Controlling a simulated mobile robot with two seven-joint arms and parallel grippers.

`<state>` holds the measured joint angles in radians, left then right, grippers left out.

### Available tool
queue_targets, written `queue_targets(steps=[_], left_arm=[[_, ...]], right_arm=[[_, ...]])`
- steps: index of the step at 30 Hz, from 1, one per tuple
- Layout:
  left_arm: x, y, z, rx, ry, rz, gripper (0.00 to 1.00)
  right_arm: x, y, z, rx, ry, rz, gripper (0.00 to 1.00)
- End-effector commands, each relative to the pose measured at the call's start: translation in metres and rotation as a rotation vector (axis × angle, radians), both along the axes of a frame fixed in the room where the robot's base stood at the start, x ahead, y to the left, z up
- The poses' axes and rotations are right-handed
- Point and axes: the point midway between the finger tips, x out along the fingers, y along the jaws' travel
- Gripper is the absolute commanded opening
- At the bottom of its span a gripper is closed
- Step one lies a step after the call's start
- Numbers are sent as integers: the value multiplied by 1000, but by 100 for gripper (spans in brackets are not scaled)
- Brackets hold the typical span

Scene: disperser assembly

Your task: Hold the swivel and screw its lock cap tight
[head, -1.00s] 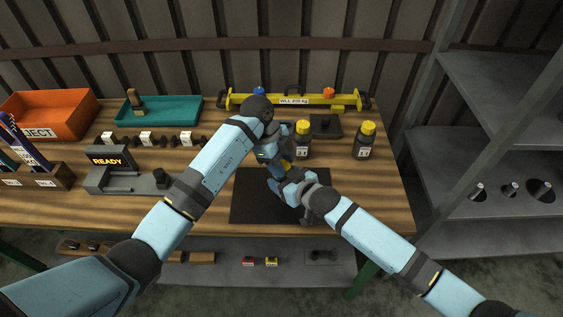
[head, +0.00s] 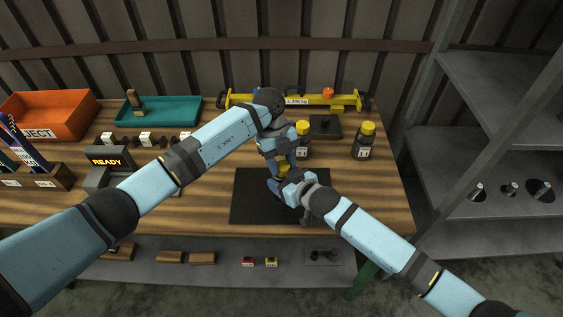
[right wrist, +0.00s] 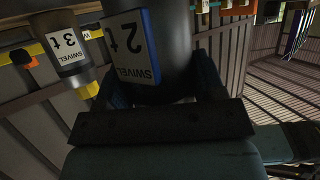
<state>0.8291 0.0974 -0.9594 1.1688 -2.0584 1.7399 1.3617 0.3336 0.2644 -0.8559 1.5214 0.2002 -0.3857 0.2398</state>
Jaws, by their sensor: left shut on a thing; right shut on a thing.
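The swivel (right wrist: 178,45) is a dark grey cylinder with a white, blue-edged label reading "SWIVEL 2 t", upside down in the right wrist view. My right gripper (head: 281,186) is shut on it above the black mat (head: 248,205). The yellow lock cap (head: 285,168) shows between my two grippers in the head view. My left gripper (head: 284,160) is shut at the cap from above. The fingers hide most of the cap and swivel in the head view, so how far the cap is seated cannot be seen.
Two dark yellow-capped swivels, one nearer (head: 303,140) and one to the right (head: 364,141), stand behind the mat. A yellow lifting beam (head: 330,100), teal tray (head: 185,109), orange reject bin (head: 60,112) and READY display (head: 109,161) stand around the table. The table's right front is clear.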

Motion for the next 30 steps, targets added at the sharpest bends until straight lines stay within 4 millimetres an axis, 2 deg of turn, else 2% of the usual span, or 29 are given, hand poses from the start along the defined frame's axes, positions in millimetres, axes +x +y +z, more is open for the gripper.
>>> queue_targets(steps=[12,27,28,30], left_arm=[[0,-1,0,-1,-1,-176,19],[0,-1,0,-1,1,-195,19],[0,-1,0,-1,1,-195,45],[0,-1,0,-1,1,-194,61]], right_arm=[[0,0,0,0,0,0,23],[0,0,0,0,0,0,23],[0,0,0,0,0,0,23],[0,0,0,0,0,0,23]])
